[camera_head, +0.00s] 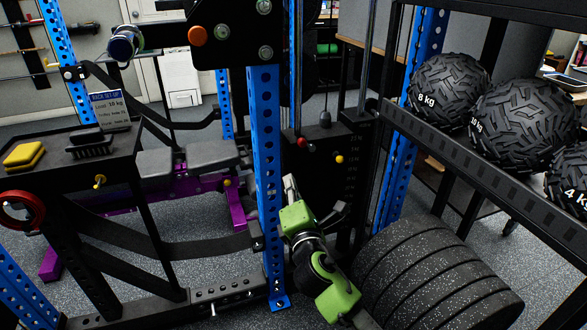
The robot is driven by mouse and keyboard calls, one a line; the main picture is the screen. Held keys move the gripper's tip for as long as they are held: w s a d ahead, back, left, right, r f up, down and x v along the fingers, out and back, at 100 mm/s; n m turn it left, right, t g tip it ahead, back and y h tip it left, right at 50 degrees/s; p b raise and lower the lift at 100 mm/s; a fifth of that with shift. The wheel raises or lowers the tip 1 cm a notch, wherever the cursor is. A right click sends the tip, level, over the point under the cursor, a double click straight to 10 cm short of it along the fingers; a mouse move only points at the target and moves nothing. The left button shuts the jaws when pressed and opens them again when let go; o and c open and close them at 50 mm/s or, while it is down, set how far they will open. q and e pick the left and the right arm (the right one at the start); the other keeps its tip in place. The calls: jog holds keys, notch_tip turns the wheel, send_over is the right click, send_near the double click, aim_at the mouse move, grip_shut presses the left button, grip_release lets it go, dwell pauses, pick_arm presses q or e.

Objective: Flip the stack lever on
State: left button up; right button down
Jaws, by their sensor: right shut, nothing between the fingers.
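My left gripper is not in view.
A blue perforated upright (267,185) stands just left of my right gripper. Thick black weight plates (435,285) lie at the lower right. A rack (480,175) holds textured balls above them. A bench (205,155) with a purple frame stands left.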

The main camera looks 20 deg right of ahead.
pick_arm(q)
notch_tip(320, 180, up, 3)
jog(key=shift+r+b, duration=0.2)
jog(key=shift+b, duration=0.25)
pick_arm(e)
jog(key=w+d+r, duration=0.2)
jog(key=w+d, duration=0.2)
jog(key=w, duration=0.5)
jog(key=shift+w+d+r, duration=0.25)
jog(key=shift+w, duration=0.1)
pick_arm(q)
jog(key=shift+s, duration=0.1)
pick_arm(e)
jog(key=shift+w, duration=0.1)
